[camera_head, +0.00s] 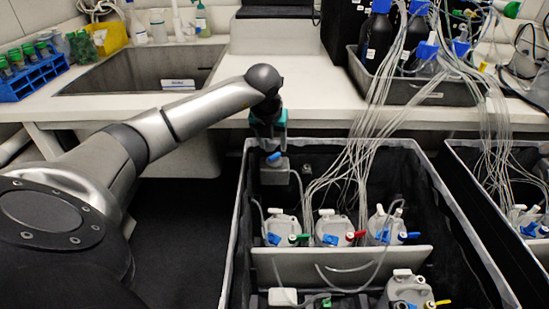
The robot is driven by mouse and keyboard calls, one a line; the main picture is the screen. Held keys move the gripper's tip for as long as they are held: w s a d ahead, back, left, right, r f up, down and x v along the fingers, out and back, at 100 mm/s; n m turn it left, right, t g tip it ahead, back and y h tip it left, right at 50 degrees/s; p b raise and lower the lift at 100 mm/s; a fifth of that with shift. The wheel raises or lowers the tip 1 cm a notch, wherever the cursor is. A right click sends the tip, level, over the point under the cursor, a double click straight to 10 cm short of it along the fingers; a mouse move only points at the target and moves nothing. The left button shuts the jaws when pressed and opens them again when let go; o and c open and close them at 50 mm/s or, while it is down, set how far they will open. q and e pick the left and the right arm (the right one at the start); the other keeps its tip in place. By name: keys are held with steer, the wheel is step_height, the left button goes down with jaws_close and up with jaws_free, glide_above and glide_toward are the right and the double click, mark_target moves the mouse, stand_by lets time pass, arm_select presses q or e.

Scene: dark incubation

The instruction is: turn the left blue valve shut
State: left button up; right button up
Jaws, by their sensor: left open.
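Several white bottles with coloured valves stand in the black-lined crate (236,235). The front-left bottle of the row (281,224) has a blue valve (273,239) on its left and a green one beside it. My left arm reaches in from the left, and my left gripper (272,148) points down over the back left corner of the crate, open. The middle bottle (331,227) and right bottle (384,222) also carry blue valves. My right gripper is out of view.
Clear tubes (362,150) run from the bottles up to a grey tray (430,92) of bottles on the counter. A white divider (340,262) crosses the crate. A second crate (470,165) stands at the right. The sink (110,72) and blue tube rack (32,78) are at the left.

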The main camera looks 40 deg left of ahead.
mark_target(275, 156)
arm_select(q)
steer(key=b+x, duration=0.1)
steer(key=x, duration=0.3)
steer(key=shift+f, duration=0.3)
steer(key=shift+b+x, duration=0.45)
steer(key=shift+x, duration=0.5)
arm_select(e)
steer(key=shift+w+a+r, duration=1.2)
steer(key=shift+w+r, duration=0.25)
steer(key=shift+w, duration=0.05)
arm_select(q)
steer(key=shift+w, duration=0.15)
steer(key=shift+c, duration=0.3)
steer(key=shift+r, duration=0.1)
jaws_close()
